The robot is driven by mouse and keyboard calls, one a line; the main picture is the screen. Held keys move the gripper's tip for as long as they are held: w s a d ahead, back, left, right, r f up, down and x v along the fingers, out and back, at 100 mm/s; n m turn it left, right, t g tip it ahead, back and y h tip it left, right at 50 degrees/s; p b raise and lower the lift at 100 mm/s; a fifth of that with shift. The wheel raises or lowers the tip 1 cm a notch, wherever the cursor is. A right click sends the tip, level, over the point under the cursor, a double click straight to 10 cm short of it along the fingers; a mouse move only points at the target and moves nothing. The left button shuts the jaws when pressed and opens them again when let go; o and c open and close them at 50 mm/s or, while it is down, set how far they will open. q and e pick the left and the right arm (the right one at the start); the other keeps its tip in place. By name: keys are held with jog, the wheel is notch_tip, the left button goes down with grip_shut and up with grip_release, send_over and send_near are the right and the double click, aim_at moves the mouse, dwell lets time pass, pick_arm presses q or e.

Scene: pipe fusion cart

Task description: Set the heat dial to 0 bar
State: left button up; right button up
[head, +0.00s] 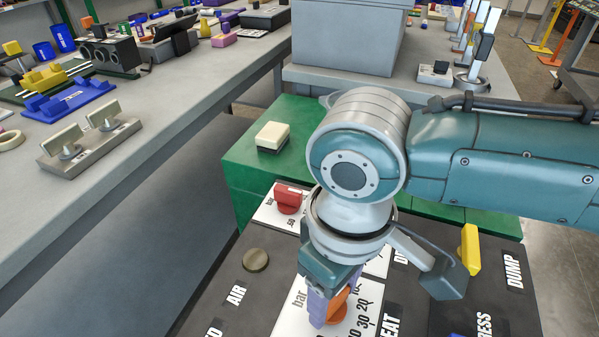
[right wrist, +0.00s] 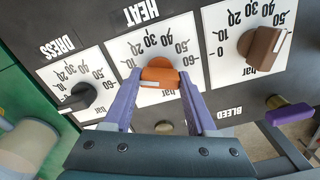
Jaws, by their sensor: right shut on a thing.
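The heat dial is an orange knob (right wrist: 160,73) on a white scale plate (right wrist: 124,52) under the label HEAT in the right wrist view. A pale mark shows on the left part of its face, toward the low-number side; I cannot read its exact value. My right gripper (right wrist: 160,98) is shut on the knob, with a purple finger on each side of it. In the head view the right gripper (head: 330,306) points down at the same orange knob (head: 339,309), and hides part of it and its scale. My left gripper is not in view.
A brown dial (right wrist: 262,48) and a black dial (right wrist: 80,97) flank the heat dial. In the head view a red knob (head: 288,197), a round AIR knob (head: 256,260) and a yellow DUMP handle (head: 470,250) stand on the panel. A grey bench (head: 160,130) is at left.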

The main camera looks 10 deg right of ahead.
jog(key=n+p, duration=0.1)
jog(key=n, duration=0.2)
jog(key=shift+r, duration=0.1)
jog(key=shift+n+p, duration=0.35)
jog(key=shift+n, duration=0.35)
jog(key=o, duration=1.4)
jog(key=shift+c, duration=0.2)
notch_tip(320, 180, up, 9)
jog(key=p, duration=0.2)
jog(key=shift+p, duration=0.4)
jog(key=shift+r, duration=0.4)
